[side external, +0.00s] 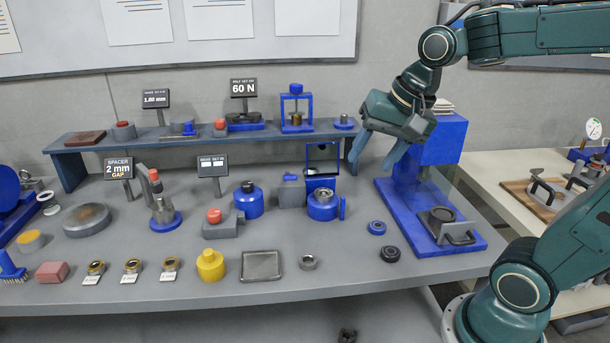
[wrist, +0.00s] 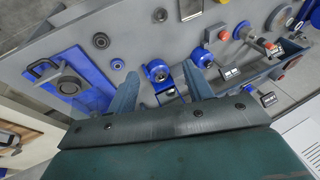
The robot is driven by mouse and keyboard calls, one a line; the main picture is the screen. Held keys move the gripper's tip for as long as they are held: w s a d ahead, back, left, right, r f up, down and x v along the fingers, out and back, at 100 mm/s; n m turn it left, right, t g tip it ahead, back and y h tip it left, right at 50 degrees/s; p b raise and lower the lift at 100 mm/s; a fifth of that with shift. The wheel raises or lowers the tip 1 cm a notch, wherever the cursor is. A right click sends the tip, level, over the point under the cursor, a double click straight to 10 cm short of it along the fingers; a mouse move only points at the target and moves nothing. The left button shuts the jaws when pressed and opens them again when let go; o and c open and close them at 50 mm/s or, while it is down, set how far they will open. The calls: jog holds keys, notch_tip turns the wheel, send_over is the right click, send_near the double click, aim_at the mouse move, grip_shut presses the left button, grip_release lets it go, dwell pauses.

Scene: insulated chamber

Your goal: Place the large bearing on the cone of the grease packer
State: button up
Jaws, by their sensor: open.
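My gripper (side external: 377,153) is open and empty, high over the right part of the bench, beside the blue press; its fingers also show in the wrist view (wrist: 161,72). A steel ring (side external: 308,262), which looks like a bearing, lies flat near the front edge; it also shows in the wrist view (wrist: 160,15). I cannot tell whether it is the large bearing. A round blue pot (side external: 322,205) with a metal centre may be the grease packer; it also shows in the wrist view (wrist: 157,73). Its cone cannot be made out. My gripper touches none of these.
A blue ring (side external: 376,227) and a black ring (side external: 390,254) lie left of the blue press base (side external: 470,240). A grey tray (side external: 262,265), a yellow pot (side external: 210,265) and a second blue pot (side external: 248,201) stand left. A raised shelf (side external: 220,137) runs behind.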

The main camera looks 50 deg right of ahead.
jog(key=s+a+f+n, duration=0.1)
jog(key=s+a+n, duration=0.1)
jog(key=s+n, duration=0.7)
jog(key=shift+s+a+f+n+t, duration=0.3)
jog(key=shift+s+a+t, duration=0.1)
jog(key=shift+s, duration=0.1)
